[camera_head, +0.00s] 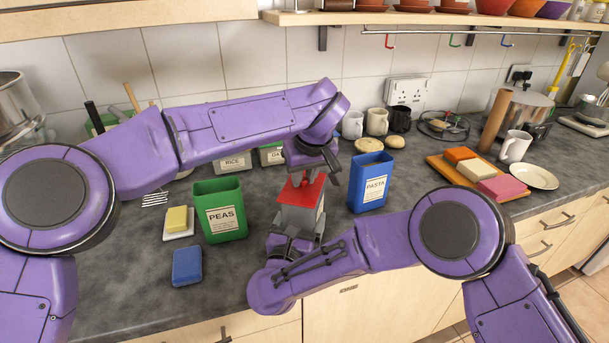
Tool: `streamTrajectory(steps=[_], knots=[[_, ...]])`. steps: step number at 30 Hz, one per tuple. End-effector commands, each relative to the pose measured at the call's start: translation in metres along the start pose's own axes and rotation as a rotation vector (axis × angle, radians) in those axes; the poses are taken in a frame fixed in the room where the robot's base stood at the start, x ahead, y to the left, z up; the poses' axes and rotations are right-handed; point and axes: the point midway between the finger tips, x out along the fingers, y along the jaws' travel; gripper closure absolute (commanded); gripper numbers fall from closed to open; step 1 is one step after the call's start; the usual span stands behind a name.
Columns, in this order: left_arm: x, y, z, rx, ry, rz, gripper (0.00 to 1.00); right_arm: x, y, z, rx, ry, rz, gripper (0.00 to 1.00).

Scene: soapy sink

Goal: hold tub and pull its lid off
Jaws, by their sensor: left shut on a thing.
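The tub (297,218) is a pale grey box standing near the counter's front edge, in the middle of the head view. Its red lid (311,192) sits on top. My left gripper (301,178) comes down from above and is shut at the top of the lid; its fingers partly hide the grip. My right gripper (292,243) is low at the front of the tub, with finger parts by the tub's lower sides. Whether its jaws press on the tub cannot be told.
A green PEAS tub (220,209) stands left and a blue PASTA tub (371,183) right. A blue sponge (187,266) and a yellow block on a white dish (178,220) lie at left. A board (473,178) with coloured blocks is at right. RICE tub (233,161) stands behind.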

Motion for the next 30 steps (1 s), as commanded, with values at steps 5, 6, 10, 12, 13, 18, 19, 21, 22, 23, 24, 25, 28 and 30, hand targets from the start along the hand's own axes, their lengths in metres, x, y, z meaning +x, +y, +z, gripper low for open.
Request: streamTrajectory(steps=[5,6,10,12,13,18,19,21,22,23,24,25,28,30], knots=[[-0.006,0.000,-0.003,0.000,0.002,0.001,1.00,0.000,0.000,0.000,0.000,0.000,0.000,0.68],[-0.008,0.000,-0.003,0.000,0.001,0.001,1.00,0.000,0.000,0.000,0.000,0.000,0.000,0.68],[-0.012,0.000,-0.005,0.000,0.001,0.001,1.00,0.000,0.000,0.000,0.000,0.000,0.000,0.68],[-0.014,0.000,-0.006,-0.001,0.001,0.001,1.00,0.000,0.000,0.000,0.000,0.000,0.000,0.68],[-0.015,0.000,-0.006,-0.001,0.001,0.001,1.00,0.000,0.000,0.000,0.000,0.000,0.000,0.68],[-0.018,0.000,-0.007,0.001,0.000,0.001,1.00,0.000,0.000,0.000,0.000,0.000,0.000,0.68],[-0.018,0.000,-0.007,0.001,0.000,0.001,1.00,0.000,0.000,0.000,0.000,0.000,0.000,0.68],[-0.018,0.000,-0.007,0.001,0.000,0.001,1.00,0.000,0.000,0.000,0.000,0.000,0.000,0.68],[-0.018,0.000,-0.007,0.001,0.000,0.001,1.00,0.000,0.000,0.000,0.000,0.000,0.000,0.68],[-0.018,0.000,-0.007,0.001,0.000,0.001,1.00,0.000,0.000,0.000,0.000,0.000,0.000,0.68],[-0.018,0.000,-0.007,0.001,0.000,0.001,1.00,0.000,0.000,0.000,0.000,0.000,0.000,0.68],[-0.019,0.000,-0.008,0.000,0.001,0.001,1.00,0.000,0.000,0.000,0.000,0.000,0.000,0.68],[-0.032,0.001,-0.013,-0.002,0.003,0.002,1.00,0.000,0.000,0.000,0.000,0.000,0.000,0.68],[-0.042,0.001,-0.018,-0.002,0.003,0.002,1.00,0.000,0.000,0.000,0.000,0.000,0.000,0.68]])
